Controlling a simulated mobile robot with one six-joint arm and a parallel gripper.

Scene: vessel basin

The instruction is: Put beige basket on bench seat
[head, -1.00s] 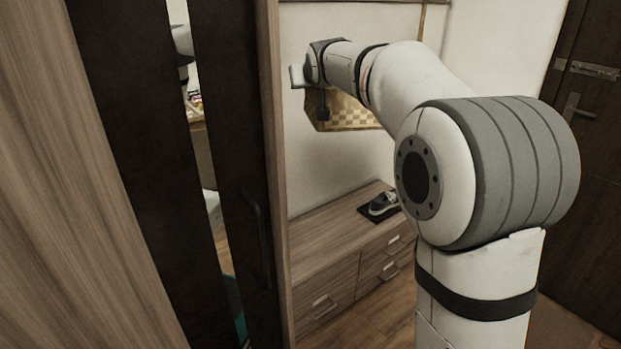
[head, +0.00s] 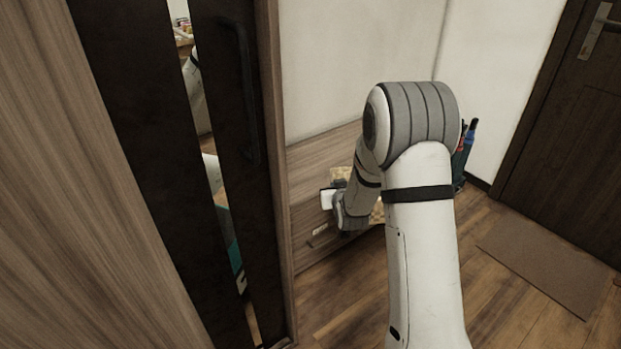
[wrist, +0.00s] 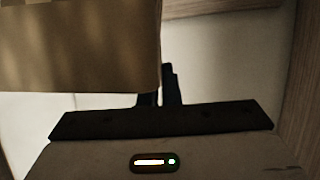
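The beige basket (head: 343,180), with a checkered weave, shows in parts behind my arm in the head view. It hangs in front of or over the wooden bench with drawers (head: 312,160); the arm hides whether they touch. My gripper (head: 338,198) is at the basket, its fingers largely hidden in the head view. In the wrist view the basket (wrist: 80,50) fills the upper left, and the dark fingers (wrist: 160,92) are close together at its edge, shut on it.
A tall wooden cabinet with dark door panels (head: 130,120) and a handle stands close at left. Umbrella-like items (head: 466,150) stand right of the bench. A dark door (head: 575,130) and a brown mat (head: 550,262) are at right. The wooden floor between is clear.

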